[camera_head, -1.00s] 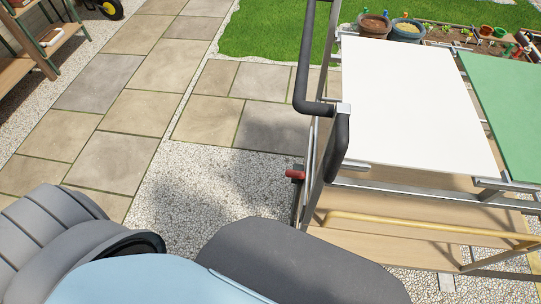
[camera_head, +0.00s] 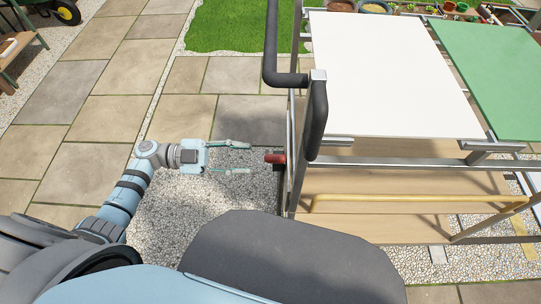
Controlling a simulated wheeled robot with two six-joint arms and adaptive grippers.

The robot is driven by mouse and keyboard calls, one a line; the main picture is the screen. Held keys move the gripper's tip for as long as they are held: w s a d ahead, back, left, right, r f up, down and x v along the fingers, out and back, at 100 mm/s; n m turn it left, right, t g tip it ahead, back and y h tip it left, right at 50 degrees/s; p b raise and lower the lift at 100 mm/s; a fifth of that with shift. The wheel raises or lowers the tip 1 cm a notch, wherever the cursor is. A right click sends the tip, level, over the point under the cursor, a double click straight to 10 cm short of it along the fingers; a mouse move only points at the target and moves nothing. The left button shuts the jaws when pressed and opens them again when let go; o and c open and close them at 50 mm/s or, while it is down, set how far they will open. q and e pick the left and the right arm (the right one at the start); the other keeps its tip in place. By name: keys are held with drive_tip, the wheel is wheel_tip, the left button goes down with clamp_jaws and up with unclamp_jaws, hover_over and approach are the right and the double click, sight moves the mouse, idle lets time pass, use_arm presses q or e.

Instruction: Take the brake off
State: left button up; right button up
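The brake is most likely the short red handle (camera_head: 275,158) low on the left side of the metal-framed cart (camera_head: 372,158). My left gripper (camera_head: 250,158) is open, its two fingers pointing right at the red handle. In the picture the fingertips end just left of the handle, with a small gap. I cannot tell whether they are at the same height. No gripper of my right arm shows.
The cart carries a white panel (camera_head: 385,75) and a green panel (camera_head: 500,70) on top, with a black push handle (camera_head: 317,115) at its left corner. A yellow rail (camera_head: 415,203) runs below.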

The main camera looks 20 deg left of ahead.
sight(271, 159)
use_arm(q)
drive_tip(key=x, duration=0.7)
drive_tip(key=shift+w+d, duration=0.1)
drive_tip(key=shift+d, duration=0.15)
drive_tip(key=shift+c, duration=0.2)
clamp_jaws()
